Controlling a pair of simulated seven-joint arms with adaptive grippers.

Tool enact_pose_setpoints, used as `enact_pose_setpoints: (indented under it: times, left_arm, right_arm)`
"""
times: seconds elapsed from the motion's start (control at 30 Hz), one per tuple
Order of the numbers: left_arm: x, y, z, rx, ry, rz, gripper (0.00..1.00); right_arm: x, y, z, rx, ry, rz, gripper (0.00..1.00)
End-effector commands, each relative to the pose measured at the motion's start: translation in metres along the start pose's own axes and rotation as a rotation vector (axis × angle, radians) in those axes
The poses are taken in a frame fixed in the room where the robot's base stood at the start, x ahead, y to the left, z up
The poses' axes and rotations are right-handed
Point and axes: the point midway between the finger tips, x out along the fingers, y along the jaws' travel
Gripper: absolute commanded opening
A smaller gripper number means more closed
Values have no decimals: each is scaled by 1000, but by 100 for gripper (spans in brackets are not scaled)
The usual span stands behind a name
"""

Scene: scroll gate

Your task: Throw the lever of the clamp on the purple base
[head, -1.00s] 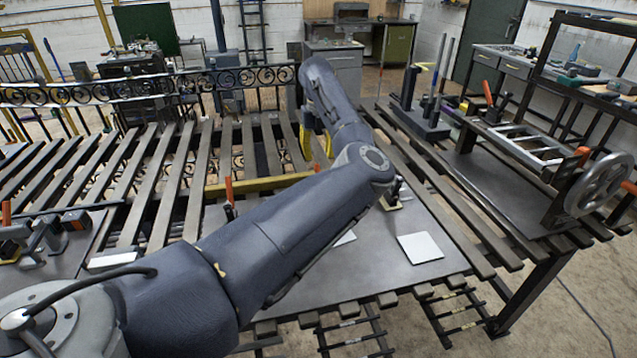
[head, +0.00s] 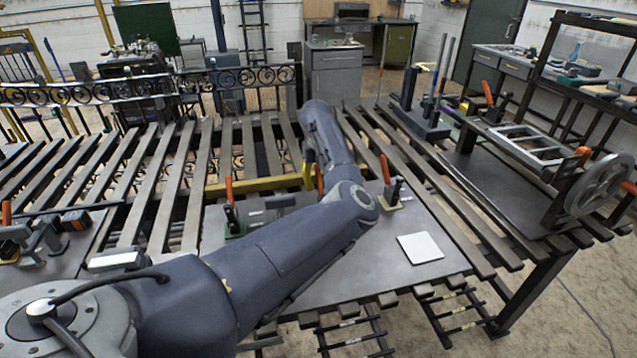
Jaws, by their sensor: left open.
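No purple base shows in the head view. Three upright orange-red levers stand on the grey plate (head: 385,270). The left lever (head: 229,190) belongs to a clamp on a green base (head: 235,233). The right lever (head: 385,168) belongs to a clamp on a tan base (head: 388,206). The middle lever (head: 319,180) shows only at its top; my left arm hides its clamp and base. My right gripper is not in view.
A white square tile (head: 420,248) lies on the plate. A yellow bar (head: 255,185) runs behind the clamps over dark slats. A handwheel (head: 598,185) and metal frame (head: 530,145) stand at right. A black scroll railing (head: 130,90) is at the back left.

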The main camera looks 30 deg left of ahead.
Motion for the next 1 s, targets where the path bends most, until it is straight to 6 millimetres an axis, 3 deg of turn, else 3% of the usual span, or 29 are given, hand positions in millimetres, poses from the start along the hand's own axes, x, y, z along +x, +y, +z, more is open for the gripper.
enact_pose_setpoints:
  times: [0.23,0.57,1.0]
  left_arm:
    - [0,0,0,0,0,0,39]
    - [0,0,0,0,0,-1,0]
    - [0,2,0,-3,-3,-1,0]
  right_arm:
    - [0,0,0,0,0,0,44]
    - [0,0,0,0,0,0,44]
    - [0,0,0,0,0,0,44]
